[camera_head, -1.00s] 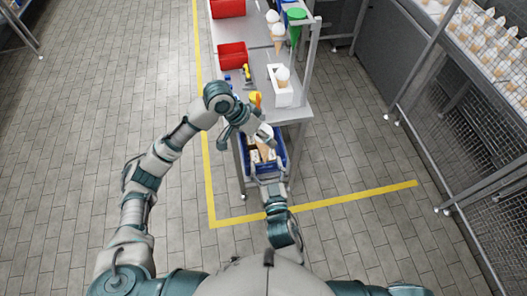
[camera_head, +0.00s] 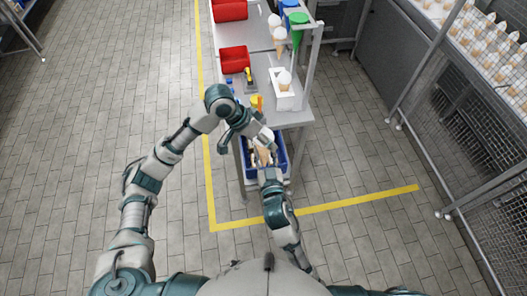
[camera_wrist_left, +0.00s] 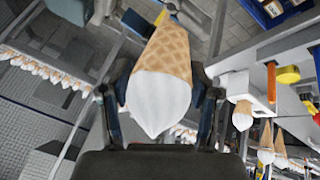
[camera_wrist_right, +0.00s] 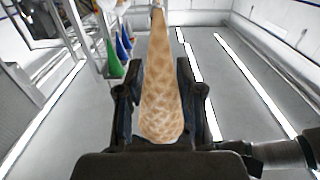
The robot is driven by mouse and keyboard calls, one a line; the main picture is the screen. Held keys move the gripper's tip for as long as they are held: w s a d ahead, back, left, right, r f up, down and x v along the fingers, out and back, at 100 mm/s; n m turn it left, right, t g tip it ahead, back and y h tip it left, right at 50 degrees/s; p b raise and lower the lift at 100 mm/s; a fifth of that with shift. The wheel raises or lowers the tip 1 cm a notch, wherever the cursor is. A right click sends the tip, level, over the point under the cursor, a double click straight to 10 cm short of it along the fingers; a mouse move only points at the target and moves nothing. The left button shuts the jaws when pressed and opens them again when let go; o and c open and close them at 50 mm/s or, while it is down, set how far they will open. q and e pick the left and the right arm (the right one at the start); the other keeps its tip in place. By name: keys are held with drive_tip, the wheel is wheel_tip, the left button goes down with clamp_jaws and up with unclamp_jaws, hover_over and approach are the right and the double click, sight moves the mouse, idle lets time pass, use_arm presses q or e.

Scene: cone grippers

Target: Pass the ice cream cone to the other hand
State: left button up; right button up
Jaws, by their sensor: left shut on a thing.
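The ice cream cone (camera_wrist_left: 163,75), a waffle cone with a white top, is in my left gripper (camera_wrist_left: 160,100), which is shut on it. In the head view its white top (camera_head: 269,137) shows beside my left gripper (camera_head: 250,132), with the waffle part below. My right gripper (camera_head: 268,176) is just below, close to the waffle. In the right wrist view a waffle cone (camera_wrist_right: 161,100) stands between the fingers of my right gripper (camera_wrist_right: 162,85).
A blue crate (camera_head: 280,163) lies under my grippers. A grey table (camera_head: 292,117) behind holds a white cone stand (camera_head: 283,100), red bins (camera_head: 234,59) and a metal rack with a green cone (camera_head: 297,35). A mesh fence is at the right.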

use_arm(q)
drive_tip(key=o, duration=0.9)
drive_tip(key=shift+d, duration=0.15)
drive_tip(key=shift+o, duration=0.2)
